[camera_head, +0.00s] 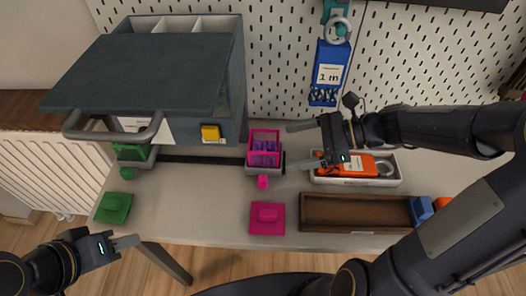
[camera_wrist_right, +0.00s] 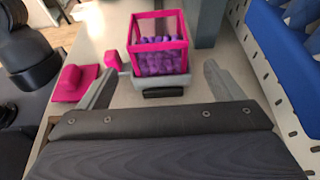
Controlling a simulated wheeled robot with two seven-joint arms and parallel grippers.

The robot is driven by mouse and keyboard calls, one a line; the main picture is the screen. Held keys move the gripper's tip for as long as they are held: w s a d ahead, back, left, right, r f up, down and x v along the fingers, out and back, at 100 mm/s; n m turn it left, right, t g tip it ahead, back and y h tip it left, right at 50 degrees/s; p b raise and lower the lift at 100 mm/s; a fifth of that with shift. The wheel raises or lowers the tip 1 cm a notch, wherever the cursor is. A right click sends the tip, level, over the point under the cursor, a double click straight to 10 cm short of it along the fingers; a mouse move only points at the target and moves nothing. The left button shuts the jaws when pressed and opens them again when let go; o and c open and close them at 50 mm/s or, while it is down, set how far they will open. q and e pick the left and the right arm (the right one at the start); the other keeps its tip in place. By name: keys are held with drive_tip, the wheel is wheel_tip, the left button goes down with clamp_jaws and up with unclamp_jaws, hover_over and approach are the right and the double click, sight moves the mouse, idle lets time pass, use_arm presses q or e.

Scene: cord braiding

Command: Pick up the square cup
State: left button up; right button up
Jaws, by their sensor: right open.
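A square cup with a pink open frame (camera_head: 264,136) and purple pieces inside stands on a grey base with a dark handle, right of the grey cabinet. In the right wrist view the pink-framed cup (camera_wrist_right: 158,42) is upright ahead of the fingers, with the dark handle toward me. My right gripper (camera_head: 295,146) is open and empty, its fingertips pointing left, just right of the cup and apart from it. My left gripper (camera_head: 128,242) is low at the left, beyond the table's front edge, far from the cup; whether its fingers are apart is unclear.
The grey cabinet (camera_head: 140,75) with a raised-looking lid stands back left. A green holder (camera_head: 135,152), green block (camera_head: 115,207) and pink block (camera_head: 267,217) are around. A white tray (camera_head: 390,180) with an orange item and a brown tray (camera_head: 350,213) lie right.

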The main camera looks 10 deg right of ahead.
sight(251, 145)
drive_tip(key=a, duration=0.2)
drive_tip(key=w+a, duration=0.1)
drive_tip(key=shift+w+a, duration=0.1)
drive_tip(key=shift+a, duration=0.3)
drive_tip(key=a, duration=0.1)
drive_tip(key=w+a+b, duration=0.1)
drive_tip(key=a, duration=0.3)
drive_tip(key=shift+w+a+f, duration=0.1)
drive_tip(key=shift+w+f, duration=0.1)
drive_tip(key=shift+f, duration=0.05)
drive_tip(key=c, duration=1.1)
drive_tip(key=shift+o, duration=0.2)
drive_tip(key=shift+r, duration=0.15)
wheel_tip(251, 145, up, 7)
drive_tip(key=p, duration=0.3)
drive_tip(key=s+a, duration=0.1)
drive_tip(key=s, duration=0.4)
drive_tip(key=s+a+p, duration=0.1)
drive_tip(key=s+a, duration=0.1)
drive_tip(key=s, duration=0.4)
drive_tip(key=s+a, duration=0.2)
drive_tip(key=s, duration=0.4)
drive_tip(key=shift+s, duration=0.2)
